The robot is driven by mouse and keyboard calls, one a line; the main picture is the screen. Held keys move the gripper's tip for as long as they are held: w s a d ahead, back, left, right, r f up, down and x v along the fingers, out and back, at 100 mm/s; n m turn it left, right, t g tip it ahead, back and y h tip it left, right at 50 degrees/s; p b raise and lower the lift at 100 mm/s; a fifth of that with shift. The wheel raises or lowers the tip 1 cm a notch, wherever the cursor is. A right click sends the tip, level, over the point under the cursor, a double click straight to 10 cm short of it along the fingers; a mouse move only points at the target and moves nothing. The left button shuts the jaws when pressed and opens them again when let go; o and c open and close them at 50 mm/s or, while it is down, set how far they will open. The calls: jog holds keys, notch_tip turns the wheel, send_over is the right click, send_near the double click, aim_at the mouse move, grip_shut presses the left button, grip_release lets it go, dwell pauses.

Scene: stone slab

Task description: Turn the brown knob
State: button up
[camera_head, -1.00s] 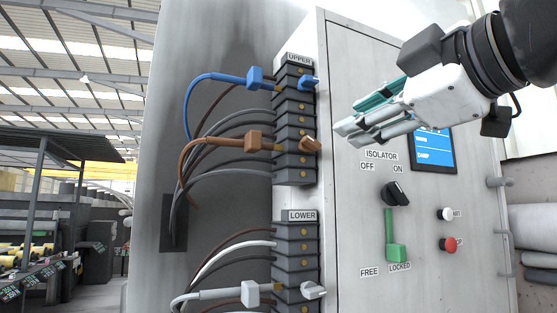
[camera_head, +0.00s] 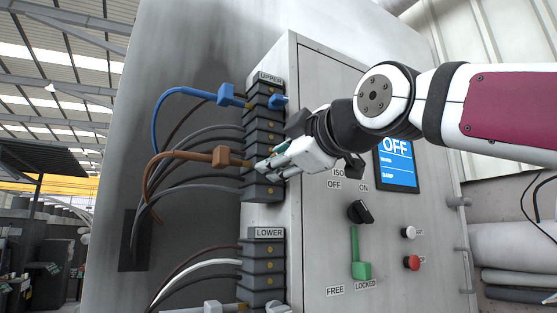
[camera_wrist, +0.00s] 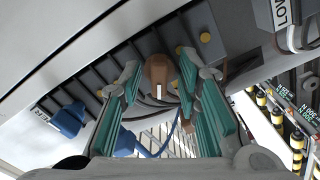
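The brown knob (camera_wrist: 156,72) shows in the wrist view between the two teal-padded fingers, with a pale mark on its face. My gripper (camera_wrist: 159,80) is open, one finger on each side of the knob. Contact cannot be told. In the head view my gripper (camera_head: 268,168) reaches the upper terminal block (camera_head: 258,124) from the right, and its fingers hide the knob. A brown plug (camera_head: 220,157) with a brown cable sits on the block's left side, level with the fingertips.
A blue knob (camera_head: 278,101) and blue plug (camera_head: 231,96) sit above on the upper block. The lower block (camera_head: 262,267) is below. The cabinet door carries a black isolator switch (camera_head: 360,211), green lever (camera_head: 361,269), red button (camera_head: 412,263) and screen (camera_head: 397,160).

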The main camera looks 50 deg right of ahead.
grip_shut()
